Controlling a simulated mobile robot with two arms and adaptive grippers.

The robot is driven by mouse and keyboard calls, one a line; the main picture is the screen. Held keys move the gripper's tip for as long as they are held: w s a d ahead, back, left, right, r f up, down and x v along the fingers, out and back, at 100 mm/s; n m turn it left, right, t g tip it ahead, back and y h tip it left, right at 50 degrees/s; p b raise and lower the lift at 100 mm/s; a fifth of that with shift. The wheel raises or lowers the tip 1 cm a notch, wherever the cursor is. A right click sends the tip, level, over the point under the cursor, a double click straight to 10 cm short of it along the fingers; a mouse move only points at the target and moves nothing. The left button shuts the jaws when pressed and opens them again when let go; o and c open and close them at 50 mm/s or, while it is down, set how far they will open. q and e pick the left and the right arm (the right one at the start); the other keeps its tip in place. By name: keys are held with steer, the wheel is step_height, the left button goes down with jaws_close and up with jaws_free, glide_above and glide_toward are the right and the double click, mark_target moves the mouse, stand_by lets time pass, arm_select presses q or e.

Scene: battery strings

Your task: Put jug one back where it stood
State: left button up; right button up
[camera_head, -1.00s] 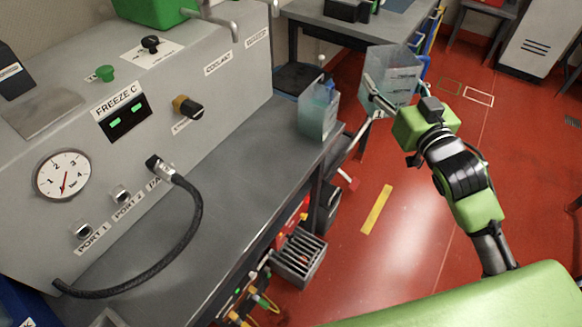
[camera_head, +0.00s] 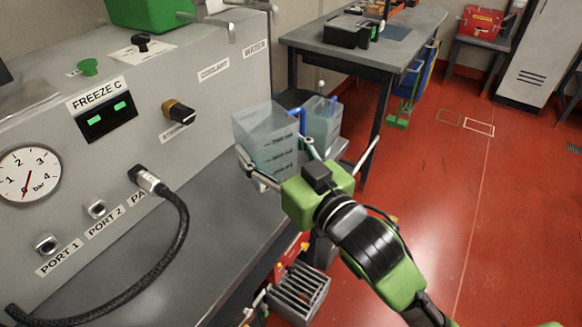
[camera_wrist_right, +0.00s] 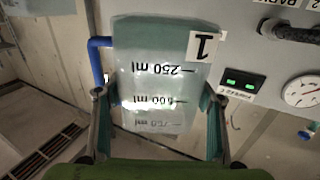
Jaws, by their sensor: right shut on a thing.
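Jug one (camera_head: 265,140) is a clear, bluish jug with volume marks and a blue handle. It shows large in the right wrist view (camera_wrist_right: 162,75), with a "1" label, and the marks read upside down there. My right gripper (camera_head: 277,168) is shut on it, one finger on each side. In the head view the jug is in front of the panel, over the grey bench (camera_head: 205,205). I cannot tell whether its base touches the bench. A second clear jug (camera_head: 323,122) stands just right of and behind it, partly hidden. My left gripper is out of view.
The grey machine panel (camera_head: 190,90) with a gauge, knobs and a black hose (camera_head: 175,225) borders the bench's back. Bare bench lies to the left of the jug. A dark grey table (camera_head: 375,50) stands behind, across the red floor.

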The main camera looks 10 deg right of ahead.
steer(key=w+d, duration=0.1)
steer(key=w+d+f, duration=0.2)
steer(key=w, duration=0.1)
steer(key=shift+w+d+f, duration=0.5)
steer(key=shift+w+f, duration=0.3)
steer(key=shift+f, duration=0.75)
steer(key=shift+w+d+f, duration=0.5)
steer(key=shift+w+f, duration=0.25)
steer(key=shift+f, duration=0.85)
steer(key=shift+w+d+f, duration=0.5)
steer(key=shift+w+f, duration=0.3)
steer(key=shift+f, duration=0.75)
steer(key=shift+f, duration=0.1)
steer(key=o, duration=1.5)
